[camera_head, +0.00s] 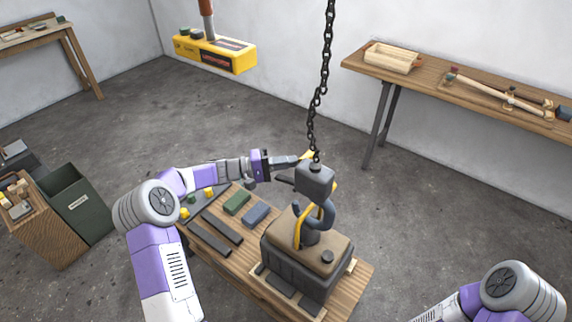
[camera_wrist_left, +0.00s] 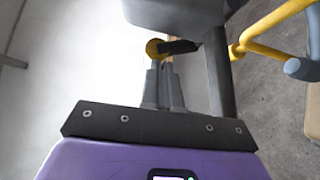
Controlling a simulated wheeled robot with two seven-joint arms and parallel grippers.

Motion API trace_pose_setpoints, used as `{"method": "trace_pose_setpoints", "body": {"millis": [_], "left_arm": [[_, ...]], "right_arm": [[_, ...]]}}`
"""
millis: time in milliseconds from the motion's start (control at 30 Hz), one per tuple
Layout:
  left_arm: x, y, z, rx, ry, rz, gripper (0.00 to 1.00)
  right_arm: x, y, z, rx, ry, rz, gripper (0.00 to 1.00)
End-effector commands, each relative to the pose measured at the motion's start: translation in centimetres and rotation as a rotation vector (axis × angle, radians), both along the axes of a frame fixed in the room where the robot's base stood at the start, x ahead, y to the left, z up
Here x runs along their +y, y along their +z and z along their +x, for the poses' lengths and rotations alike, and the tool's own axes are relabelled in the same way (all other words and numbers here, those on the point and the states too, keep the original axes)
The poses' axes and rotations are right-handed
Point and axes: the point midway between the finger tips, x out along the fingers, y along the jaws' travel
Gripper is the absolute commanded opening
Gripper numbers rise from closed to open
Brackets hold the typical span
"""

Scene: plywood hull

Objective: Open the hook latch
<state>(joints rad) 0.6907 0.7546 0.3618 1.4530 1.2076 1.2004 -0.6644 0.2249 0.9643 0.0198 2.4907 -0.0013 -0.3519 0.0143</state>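The grey hook block (camera_head: 315,180) hangs on a chain above the workbench. Below it is the blue-grey hook (camera_head: 327,214), with a yellow latch bar (camera_head: 299,228) across its side. The yellow bar also shows at right in the left wrist view (camera_wrist_left: 270,24). My left gripper (camera_head: 305,159) reaches in from the left, beside the top of the block. My right gripper is out of view.
A dark ribbed case (camera_head: 295,262) stands on the wooden bench (camera_head: 348,290) under the hook. The chain (camera_head: 322,80) runs upward. A yellow pendant box (camera_head: 215,52) hangs behind. A side table (camera_head: 480,93) is at right. A green bin (camera_head: 78,205) is at left.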

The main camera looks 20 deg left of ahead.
Motion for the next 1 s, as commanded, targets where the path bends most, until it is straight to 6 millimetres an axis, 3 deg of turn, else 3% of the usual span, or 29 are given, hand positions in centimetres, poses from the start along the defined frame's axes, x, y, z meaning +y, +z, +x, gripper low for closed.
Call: {"method": "trace_pose_setpoints", "body": {"millis": [800,1000], "left_arm": [[-0.4,0.5,-0.1,-0.024,0.0,0.088,0.0],[0.9,0.3,-0.5,-0.025,-0.002,0.089,0.0]], "right_arm": [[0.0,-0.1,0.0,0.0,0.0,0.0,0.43],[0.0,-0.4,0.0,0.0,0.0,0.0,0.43]]}}
